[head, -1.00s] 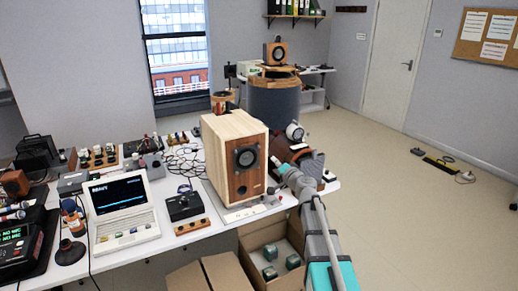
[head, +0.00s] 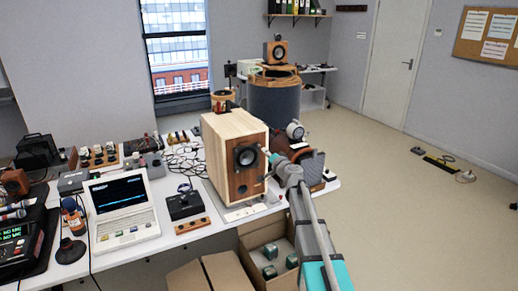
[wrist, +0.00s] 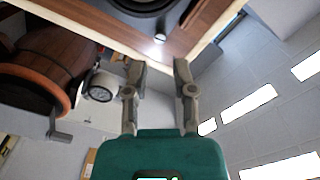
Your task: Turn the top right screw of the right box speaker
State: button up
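The wooden box speaker (head: 222,150) stands on the white table in the head view, its brown front with a round black driver facing right and forward. In the wrist view its wooden front (wrist: 205,32) fills the top. A small bright screw head (wrist: 159,38) sits near the edge of that front, below the dark driver ring. My gripper (wrist: 160,67) is open, its two fingertips apart below the screw, with nothing seen between them. Whether they touch the speaker I cannot tell. In the head view my gripper (head: 272,158) is beside the speaker's right front edge; the screw is too small to see.
A laptop (head: 122,209), a black box (head: 184,206) and cables crowd the table left of the speaker. A brown barrel-like object (wrist: 38,70) and a white gauge (wrist: 101,87) are close to my gripper. An open cardboard box (head: 250,240) is below the table edge.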

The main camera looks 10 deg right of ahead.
aim_at(259, 146)
jog(key=shift+x, duration=3.1)
jog(key=shift+c, duration=0.3)
